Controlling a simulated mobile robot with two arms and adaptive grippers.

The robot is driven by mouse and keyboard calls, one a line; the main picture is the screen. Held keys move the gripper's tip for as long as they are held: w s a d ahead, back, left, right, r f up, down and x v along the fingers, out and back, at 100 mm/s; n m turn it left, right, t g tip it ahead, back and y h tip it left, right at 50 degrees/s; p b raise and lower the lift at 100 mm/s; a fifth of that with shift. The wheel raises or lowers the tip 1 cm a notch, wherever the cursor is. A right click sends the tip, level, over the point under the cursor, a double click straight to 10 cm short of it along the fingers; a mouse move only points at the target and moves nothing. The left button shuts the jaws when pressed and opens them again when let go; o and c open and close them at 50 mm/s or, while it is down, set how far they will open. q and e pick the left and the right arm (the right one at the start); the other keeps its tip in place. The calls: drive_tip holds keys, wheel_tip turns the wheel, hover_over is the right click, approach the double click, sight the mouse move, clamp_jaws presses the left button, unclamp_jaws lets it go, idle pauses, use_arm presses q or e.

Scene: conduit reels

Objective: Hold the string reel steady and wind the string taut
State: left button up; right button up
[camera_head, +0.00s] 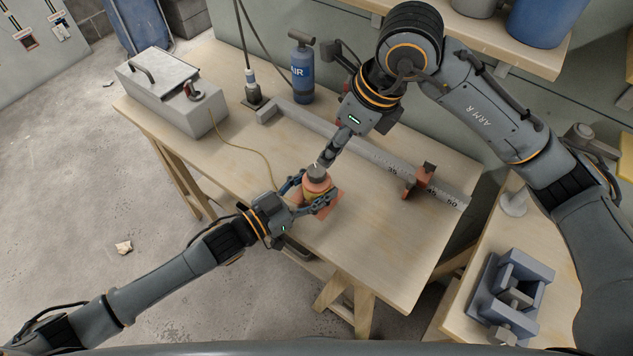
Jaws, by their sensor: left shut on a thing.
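A yellow string (253,147) runs from the grey metal box toward the reel, with a slight curve. Its end is hidden by my left gripper.
The grey metal box (160,88) stands on the workbench (345,240) at the left. A blue air bottle (302,72) stands at the back. A long measuring rail (365,155) with an orange-red stop (422,181) lies behind the reel. A grey vise (512,290) sits at the right.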

sight(316, 170)
drive_tip(key=w+a+r+n+g+h, duration=0.2)
drive_tip(key=a+r+n+h, duration=0.15)
drive_tip(key=n, duration=0.35)
wheel_tip(316, 170, down, 13)
drive_tip(key=shift+a+r, duration=0.1)
drive_tip(key=shift+r, duration=0.1)
drive_tip(key=c, duration=1.2)
drive_tip(key=shift+o, duration=0.2)
